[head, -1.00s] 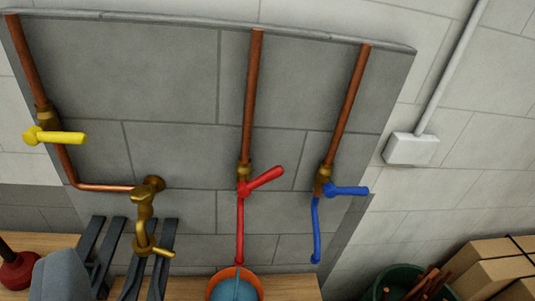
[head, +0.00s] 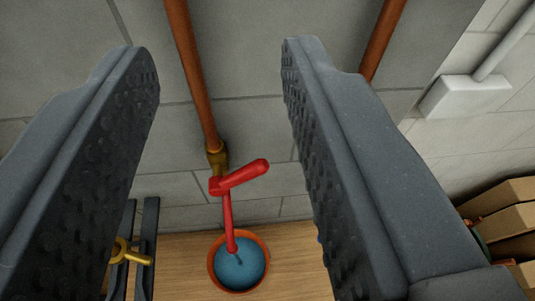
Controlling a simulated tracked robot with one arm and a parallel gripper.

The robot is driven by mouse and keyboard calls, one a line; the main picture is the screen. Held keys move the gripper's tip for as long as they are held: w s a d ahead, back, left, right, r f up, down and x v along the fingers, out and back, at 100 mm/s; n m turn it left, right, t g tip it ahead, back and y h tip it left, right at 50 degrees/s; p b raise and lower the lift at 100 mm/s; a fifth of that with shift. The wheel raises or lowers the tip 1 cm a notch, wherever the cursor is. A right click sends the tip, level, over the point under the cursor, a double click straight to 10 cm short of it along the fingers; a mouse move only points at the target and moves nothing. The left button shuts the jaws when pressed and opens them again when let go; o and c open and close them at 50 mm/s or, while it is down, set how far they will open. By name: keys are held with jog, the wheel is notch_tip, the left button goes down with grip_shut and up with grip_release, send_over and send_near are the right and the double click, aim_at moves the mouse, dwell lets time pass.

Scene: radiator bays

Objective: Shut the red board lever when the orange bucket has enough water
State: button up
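The red lever (head: 243,174) sits on a brass valve (head: 216,155) at the foot of a copper pipe on the wall. It points to the right and slightly up, at a slant to the pipe. A red spout (head: 229,225) runs down from it to the orange bucket (head: 211,268), which stands on the wooden surface. Blue water (head: 238,266) fills much of the bucket, with a dark spot at the spout's end. I cannot tell the exact level. My gripper (head: 220,60) is open and empty, its fingers on either side of the red lever in the picture.
A brass tap (head: 127,254) and dark slats (head: 149,225) stand at the lower left. Another copper pipe (head: 383,38) is partly hidden by my right finger. A white box (head: 466,97) is on the wall at right. Cardboard boxes (head: 503,213) lie at lower right.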

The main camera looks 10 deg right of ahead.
jog(key=shift+s+a, duration=0.15)
jog(key=shift+a, duration=0.15)
jog(key=shift+o, duration=0.6)
jog(key=shift+w+a+f+n+p, duration=0.1)
jog(key=shift+w+n+p, duration=0.2)
jog(key=shift+w+n, duration=0.15)
jog(key=n+g+p, duration=1.2)
jog(key=n+g, duration=0.2)
jog(key=n, duration=0.5)
send_over(252, 173)
notch_tip(252, 173, down, 19)
jog(key=f, duration=0.4)
jog(key=f+p, duration=0.1)
jog(key=f, duration=0.4)
jog(key=w+f+p, duration=0.1)
jog(key=f, duration=0.3)
jog(key=shift+w+f, duration=0.1)
jog(key=shift+f, duration=0.15)
